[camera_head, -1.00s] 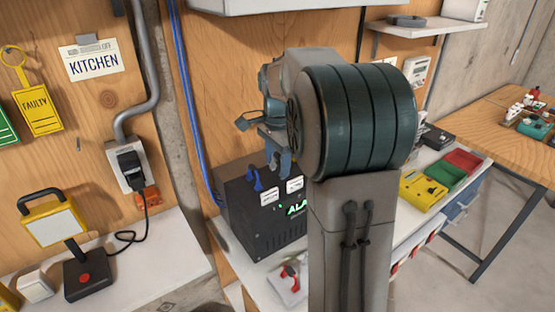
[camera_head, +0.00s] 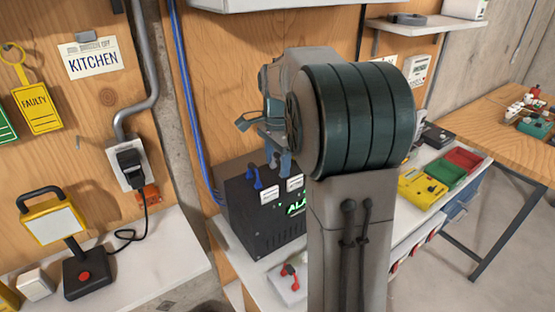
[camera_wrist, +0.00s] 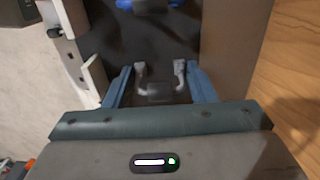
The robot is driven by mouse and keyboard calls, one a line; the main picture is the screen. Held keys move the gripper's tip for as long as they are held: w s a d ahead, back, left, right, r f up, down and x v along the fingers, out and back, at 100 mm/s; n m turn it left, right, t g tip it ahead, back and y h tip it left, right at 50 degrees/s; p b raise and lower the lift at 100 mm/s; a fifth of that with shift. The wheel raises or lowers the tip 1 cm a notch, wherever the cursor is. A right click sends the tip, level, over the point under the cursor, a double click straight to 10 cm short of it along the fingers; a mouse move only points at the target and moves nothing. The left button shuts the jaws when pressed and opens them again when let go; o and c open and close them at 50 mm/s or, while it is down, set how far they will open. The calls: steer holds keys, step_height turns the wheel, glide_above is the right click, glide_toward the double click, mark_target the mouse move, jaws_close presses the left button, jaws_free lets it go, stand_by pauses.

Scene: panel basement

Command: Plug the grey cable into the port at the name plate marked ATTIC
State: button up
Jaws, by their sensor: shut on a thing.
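Two white name plates (camera_head: 269,194) (camera_head: 294,184) have unreadable text. I cannot make out ATTIC or whether the plug touches a port.
A KITCHEN sign (camera_head: 92,58) hangs at left above an outlet with a black plug (camera_head: 130,162). A yellow lamp (camera_head: 54,222) stands on the left shelf. Blue cables (camera_head: 187,110) run down the wall.

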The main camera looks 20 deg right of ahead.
steer(key=o, duration=1.4)
steer(key=shift+o, duration=0.2)
steer(key=shift+r, duration=0.1)
steer(key=shift+r+p, duration=3.05)
steer(key=shift+r, duration=0.65)
steer(key=s+a+f+n+t+b, duration=0.1)
steer(key=s+a+f+n+b, duration=0.1)
steer(key=s+n, duration=0.3)
steer(key=s+a+f+n+t+b, duration=0.1)
steer(key=s+a+f+n+b, duration=0.1)
steer(key=s, duration=0.7)
steer(key=s+a+f+n+t+b, duration=0.1)
steer(key=s+a+f+n+b, duration=0.1)
steer(key=s+a+f+n, duration=0.2)
steer(key=s+a+n, duration=0.2)
steer(key=s+n, duration=0.2)
steer(key=shift+f+n+t, duration=0.15)
steer(key=shift+n+t, duration=0.25)
